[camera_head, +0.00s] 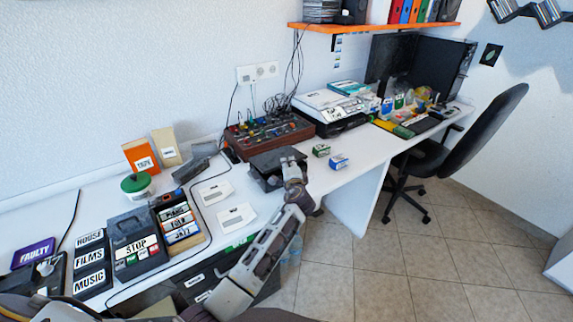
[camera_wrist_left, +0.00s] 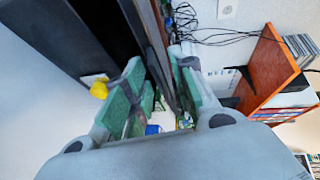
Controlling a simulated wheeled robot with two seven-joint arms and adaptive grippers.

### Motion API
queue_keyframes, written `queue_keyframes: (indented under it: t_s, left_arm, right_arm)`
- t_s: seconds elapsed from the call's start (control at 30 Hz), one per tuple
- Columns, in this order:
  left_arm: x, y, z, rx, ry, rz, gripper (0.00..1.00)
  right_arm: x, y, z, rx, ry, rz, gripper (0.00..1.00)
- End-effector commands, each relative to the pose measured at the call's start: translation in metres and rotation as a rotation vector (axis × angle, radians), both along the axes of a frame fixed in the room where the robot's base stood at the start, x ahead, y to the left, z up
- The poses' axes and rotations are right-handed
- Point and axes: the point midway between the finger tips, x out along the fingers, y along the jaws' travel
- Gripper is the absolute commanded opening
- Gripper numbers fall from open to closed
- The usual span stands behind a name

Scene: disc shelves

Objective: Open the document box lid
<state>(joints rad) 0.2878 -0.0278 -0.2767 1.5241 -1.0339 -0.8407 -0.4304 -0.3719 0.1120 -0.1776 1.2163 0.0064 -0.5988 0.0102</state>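A dark grey box with a flat lid (camera_head: 272,163), which I take as the document box, stands on the white desk near its front edge. Its lid looks about level in the head view. My left gripper (camera_head: 291,163) is at the box's right side, at lid height. In the left wrist view, its two green-padded fingers (camera_wrist_left: 160,85) stand apart. A dark panel edge (camera_wrist_left: 155,30), probably the box's, runs between them. I cannot see firm contact with both pads. My right gripper is not in view.
Two small boxes, green (camera_head: 321,150) and blue (camera_head: 338,161), lie just right of the box. A mixer (camera_head: 268,133) stands behind it. White cards (camera_head: 236,217) lie to its left. An office chair (camera_head: 470,120) stands at the right.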

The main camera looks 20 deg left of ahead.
Motion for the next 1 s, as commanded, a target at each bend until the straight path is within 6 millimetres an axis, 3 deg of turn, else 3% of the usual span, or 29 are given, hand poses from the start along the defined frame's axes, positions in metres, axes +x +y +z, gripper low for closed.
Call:
queue_keyframes:
  t_s: [0.47, 0.7, 1.0]
  left_arm:
    - [-0.001, -0.002, -0.001, 0.0, 0.0, 0.0, 0.26]
    - [-0.001, -0.002, -0.001, 0.0, 0.0, 0.0, 0.0]
    - [-0.001, -0.002, -0.001, 0.0, 0.0, 0.0, 0.0]
  right_arm:
    - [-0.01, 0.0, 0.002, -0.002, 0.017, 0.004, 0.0]
    - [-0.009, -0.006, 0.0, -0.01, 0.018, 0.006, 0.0]
    - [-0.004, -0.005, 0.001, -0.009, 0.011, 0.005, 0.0]
